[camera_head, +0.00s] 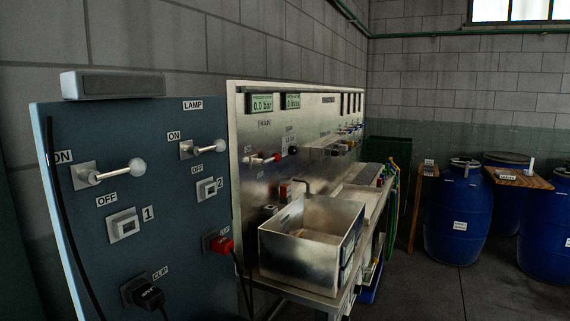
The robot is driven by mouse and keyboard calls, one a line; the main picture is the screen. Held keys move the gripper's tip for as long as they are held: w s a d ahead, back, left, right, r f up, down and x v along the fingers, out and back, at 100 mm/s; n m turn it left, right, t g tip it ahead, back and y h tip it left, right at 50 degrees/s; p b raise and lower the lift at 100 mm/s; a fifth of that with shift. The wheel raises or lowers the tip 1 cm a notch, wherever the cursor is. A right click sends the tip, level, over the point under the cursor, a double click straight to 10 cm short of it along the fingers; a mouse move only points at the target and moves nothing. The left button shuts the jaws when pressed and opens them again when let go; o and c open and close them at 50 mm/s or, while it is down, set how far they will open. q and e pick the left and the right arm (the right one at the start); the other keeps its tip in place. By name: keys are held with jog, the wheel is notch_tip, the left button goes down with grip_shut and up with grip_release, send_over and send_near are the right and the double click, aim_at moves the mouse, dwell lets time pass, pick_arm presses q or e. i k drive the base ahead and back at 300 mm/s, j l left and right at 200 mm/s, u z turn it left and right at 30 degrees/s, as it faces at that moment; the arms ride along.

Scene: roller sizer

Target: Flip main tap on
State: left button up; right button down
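A metal panel (300,90) stands against the wall in the middle of the view. It carries a label that seems to read MAIN (264,123). Below that label is a small valve with a red part (275,157), which looks like the main tap; its exact handle position is too small to tell. A green display (261,103) above reads 0.0 bar. Another green display (292,101) sits beside it. Neither of my grippers is in view.
A blue-grey panel (75,215) with lever switches (118,171) (207,148) stands close on the left. A metal basin (295,243) juts out below the valve. Blue barrels (458,215) and wooden boards (520,179) are at the right. Floor is clear between.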

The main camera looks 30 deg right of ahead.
aim_at(276, 156)
jog(key=i+l, duration=0.1)
jog(key=l, duration=0.55)
jog(key=i+l, duration=0.1)
jog(key=l, duration=1.15)
jog(key=i+u, duration=0.05)
jog(key=i, duration=0.05)
